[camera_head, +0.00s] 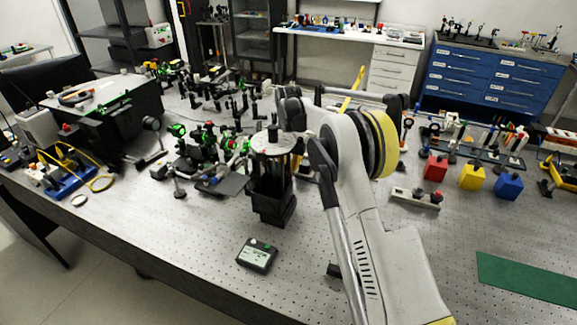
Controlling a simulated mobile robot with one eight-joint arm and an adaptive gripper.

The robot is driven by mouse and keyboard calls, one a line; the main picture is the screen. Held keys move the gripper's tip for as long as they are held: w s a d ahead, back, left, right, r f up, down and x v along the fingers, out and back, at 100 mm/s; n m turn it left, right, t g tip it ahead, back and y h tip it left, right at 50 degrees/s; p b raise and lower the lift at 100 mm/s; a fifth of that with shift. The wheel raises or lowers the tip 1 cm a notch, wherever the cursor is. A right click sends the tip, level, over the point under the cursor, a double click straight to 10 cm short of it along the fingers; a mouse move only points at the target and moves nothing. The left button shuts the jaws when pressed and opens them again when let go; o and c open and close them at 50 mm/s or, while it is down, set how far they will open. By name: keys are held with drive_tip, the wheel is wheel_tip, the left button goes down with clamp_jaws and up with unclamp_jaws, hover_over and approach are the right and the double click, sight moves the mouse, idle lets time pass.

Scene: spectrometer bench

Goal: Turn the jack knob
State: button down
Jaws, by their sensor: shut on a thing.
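A dark jack-like stand (272,198) with a black lower body, upright posts and a round pale top plate (268,147) stands upright near the middle of the bench. A small dark knob (273,132) shows on top of the plate. My gripper (284,124) is at the top of this stand, close to the knob, and is shut on it. The fingertips are small and dark here, and my wrist and arm hide the stand's right side, so the exact contact is hard to see.
A black box with a small display (257,255) lies in front of the stand. Optical mounts (205,150) crowd the left. Red (435,167), yellow (473,177) and blue (508,186) blocks sit right, behind a green mat (525,278). The front bench is mostly clear.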

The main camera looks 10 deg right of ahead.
drive_tip(key=m, duration=1.3)
drive_tip(key=shift+m, duration=0.3)
drive_tip(key=m, duration=0.5)
drive_tip(key=shift+s+f, duration=0.1)
drive_tip(key=shift+m, duration=2.4)
drive_tip(key=c, duration=1.2)
unclamp_jaws()
